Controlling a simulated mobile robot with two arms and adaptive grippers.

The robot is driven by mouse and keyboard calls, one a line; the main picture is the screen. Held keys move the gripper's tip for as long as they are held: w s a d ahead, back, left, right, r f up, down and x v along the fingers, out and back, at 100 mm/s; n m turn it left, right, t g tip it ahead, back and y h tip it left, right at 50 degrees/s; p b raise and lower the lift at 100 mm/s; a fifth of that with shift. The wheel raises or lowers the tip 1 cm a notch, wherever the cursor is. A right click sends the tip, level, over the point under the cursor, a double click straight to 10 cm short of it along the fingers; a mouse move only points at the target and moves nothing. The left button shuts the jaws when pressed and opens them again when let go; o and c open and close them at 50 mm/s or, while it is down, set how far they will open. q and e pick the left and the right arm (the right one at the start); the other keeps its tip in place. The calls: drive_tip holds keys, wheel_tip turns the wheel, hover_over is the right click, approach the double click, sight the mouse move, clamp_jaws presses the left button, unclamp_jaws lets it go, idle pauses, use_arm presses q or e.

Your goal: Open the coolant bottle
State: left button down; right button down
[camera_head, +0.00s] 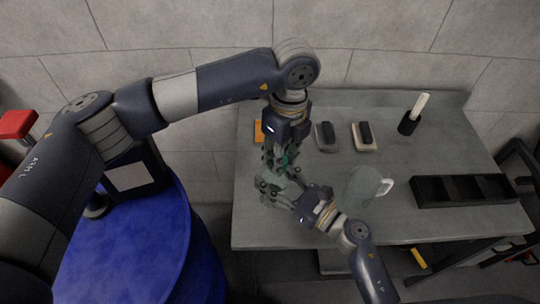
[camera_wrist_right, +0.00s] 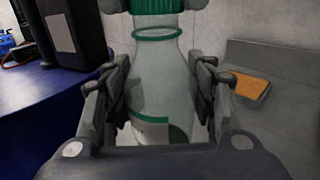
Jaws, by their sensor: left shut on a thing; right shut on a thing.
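The coolant bottle (camera_wrist_right: 165,85) stands upright in the right wrist view, pale and translucent with a green ring at its neck and a green cap (camera_wrist_right: 158,6) at the top edge. My right gripper (camera_head: 273,190) is shut on the bottle's body from the side; its fingers also flank the bottle in the wrist view (camera_wrist_right: 162,100). My left gripper (camera_head: 280,163) points down from above and is shut on the cap, with its dark fingertips either side of it. The grippers hide most of the bottle in the head view. The cap appears to be on the bottle.
A blue drum (camera_head: 140,245) stands left.

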use_arm(q)
drive_tip(key=shift+s+d+r, duration=0.1)
drive_tip(key=shift+d+r, duration=0.45)
drive_tip(key=shift+r, duration=0.1)
use_arm(e)
drive_tip(key=shift+s+a+f, duration=0.3)
drive_tip(key=shift+s+f, duration=0.1)
drive_tip(key=shift+f, duration=0.05)
use_arm(q)
drive_tip(key=shift+a, duration=0.25)
use_arm(e)
drive_tip(key=shift+d, duration=0.15)
use_arm(q)
drive_tip(key=shift+s+r, duration=0.1)
drive_tip(key=shift+r, duration=1.8)
use_arm(e)
drive_tip(key=shift+d, duration=0.1)
drive_tip(key=c, duration=0.9)
unclamp_jaws()
drive_tip(key=shift+w, duration=0.1)
use_arm(q)
drive_tip(key=shift+d, duration=0.1)
use_arm(e)
drive_tip(key=o, duration=0.3)
use_arm(q)
drive_tip(key=shift+f, duration=0.1)
use_arm(e)
drive_tip(key=shift+w, duration=0.15)
drive_tip(key=shift+r, duration=0.15)
